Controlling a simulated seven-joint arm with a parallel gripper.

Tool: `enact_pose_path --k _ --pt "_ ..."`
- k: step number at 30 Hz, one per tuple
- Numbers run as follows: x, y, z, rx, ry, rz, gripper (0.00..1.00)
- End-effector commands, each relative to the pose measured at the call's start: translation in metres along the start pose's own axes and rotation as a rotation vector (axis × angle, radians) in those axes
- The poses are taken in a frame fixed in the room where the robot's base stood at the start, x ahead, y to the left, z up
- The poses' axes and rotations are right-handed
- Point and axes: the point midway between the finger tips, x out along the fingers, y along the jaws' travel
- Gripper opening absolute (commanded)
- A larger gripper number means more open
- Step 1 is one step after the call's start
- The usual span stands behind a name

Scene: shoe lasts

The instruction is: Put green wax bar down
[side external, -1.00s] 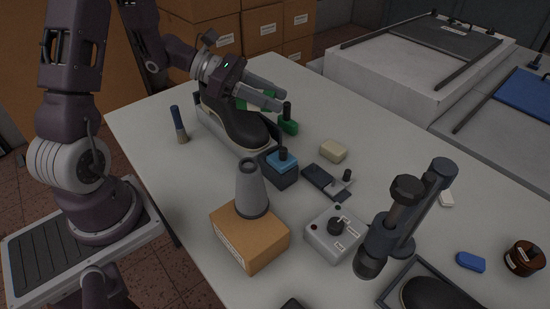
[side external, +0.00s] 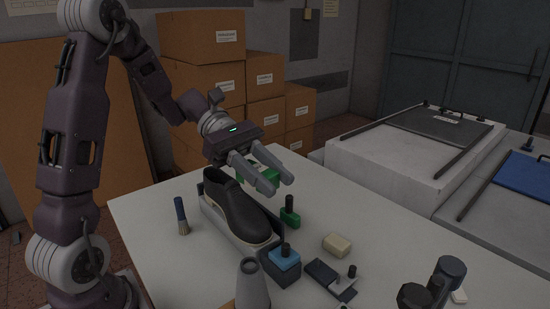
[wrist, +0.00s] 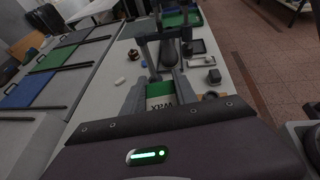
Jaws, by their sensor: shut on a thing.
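The green wax bar (side external: 258,174) is between the fingers of my gripper (side external: 279,186), which is shut on it. In the side external view the fingers partly cover the bar, and it appears held above the table behind the black shoe (side external: 240,208). In the wrist view the bar (wrist: 160,94) shows a white label reading "WAX" between the two fingers of my gripper (wrist: 159,88). The exact gap between the bar and the table cannot be told.
A blue-topped block (side external: 284,259), beige block (side external: 338,243), dark flat tool (side external: 327,276) and brush (side external: 181,216) are nearby. The white table (side external: 350,218) is bare toward its right back edge.

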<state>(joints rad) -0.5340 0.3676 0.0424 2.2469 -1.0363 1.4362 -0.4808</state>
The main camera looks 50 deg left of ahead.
Motion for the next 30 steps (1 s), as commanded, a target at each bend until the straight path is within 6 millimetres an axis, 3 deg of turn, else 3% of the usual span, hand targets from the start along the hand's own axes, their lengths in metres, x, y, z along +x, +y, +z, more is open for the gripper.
enact_pose_path --k 4,8,11,15,21,27,30 --pt "0.016 -0.043 -0.009 0.118 -0.001 -0.29 0.0" --pt "0.016 -0.089 -0.023 0.247 -0.001 -0.602 0.0" --pt "0.004 -0.123 -0.039 0.359 -0.001 -0.872 0.0" --pt "-0.032 -0.159 -0.061 0.516 0.001 -1.249 0.0" --pt "-0.101 -0.175 -0.083 0.711 0.006 -1.715 0.0" --pt "-0.163 -0.161 -0.085 0.847 0.011 -2.043 0.0" --pt "-0.185 -0.15 -0.081 0.893 0.012 -2.154 0.0"
